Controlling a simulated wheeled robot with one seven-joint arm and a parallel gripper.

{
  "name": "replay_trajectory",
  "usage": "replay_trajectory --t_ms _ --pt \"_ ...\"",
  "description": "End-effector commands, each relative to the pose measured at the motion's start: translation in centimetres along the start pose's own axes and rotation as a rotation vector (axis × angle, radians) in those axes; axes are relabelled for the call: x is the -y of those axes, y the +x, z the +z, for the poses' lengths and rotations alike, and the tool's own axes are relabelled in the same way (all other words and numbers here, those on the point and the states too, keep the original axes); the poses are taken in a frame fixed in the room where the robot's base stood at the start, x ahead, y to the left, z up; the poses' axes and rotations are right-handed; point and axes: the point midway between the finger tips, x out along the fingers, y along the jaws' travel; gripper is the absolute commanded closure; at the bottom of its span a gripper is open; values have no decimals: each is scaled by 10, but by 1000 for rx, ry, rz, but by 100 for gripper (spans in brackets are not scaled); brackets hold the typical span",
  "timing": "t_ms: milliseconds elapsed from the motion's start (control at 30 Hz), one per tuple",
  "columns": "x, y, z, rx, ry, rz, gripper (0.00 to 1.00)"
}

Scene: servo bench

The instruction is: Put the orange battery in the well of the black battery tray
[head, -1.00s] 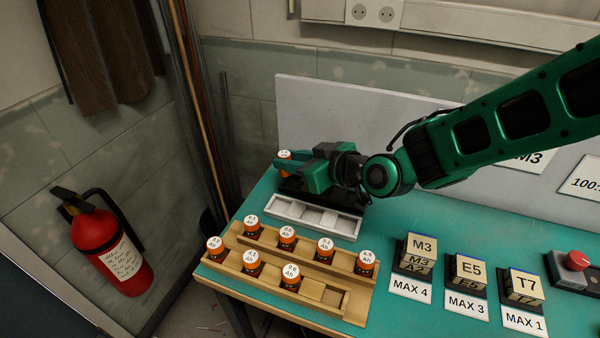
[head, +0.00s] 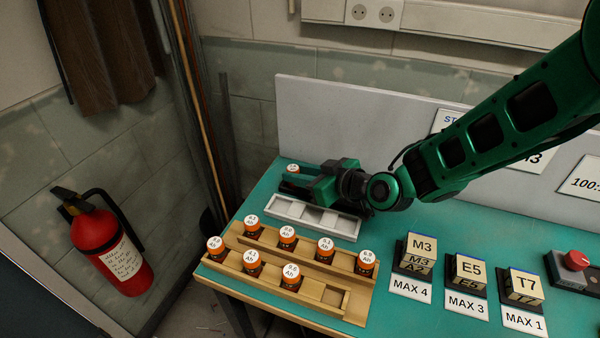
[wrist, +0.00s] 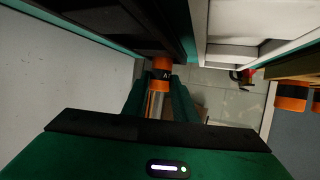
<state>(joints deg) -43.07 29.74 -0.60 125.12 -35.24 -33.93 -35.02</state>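The orange battery (head: 293,169) has a white top and stands upright at the far left of the bench, over the black battery tray (head: 287,188). My gripper (head: 295,181) reaches it from the right, level. In the wrist view the battery (wrist: 161,74) is between the two green fingers, which look shut on it. The tray is mostly hidden under my gripper, and its dark side shows at the top of the wrist view (wrist: 150,22). I cannot tell whether the battery's lower end is inside the well.
A pale tray (head: 283,213) with compartments lies in front of the black tray. A wooden rack (head: 350,310) with several orange batteries stands at the front left. Marked blocks (head: 468,270) and a red button (head: 577,260) are at right. A grey panel (head: 330,125) stands behind.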

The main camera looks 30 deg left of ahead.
Motion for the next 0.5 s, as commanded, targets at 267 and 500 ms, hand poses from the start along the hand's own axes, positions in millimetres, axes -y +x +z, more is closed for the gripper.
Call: replay_trajectory --t_ms 267,500 --pt "0 0 0 0 0 0 56" --pt "0 -8 -2 1 2 0 56"
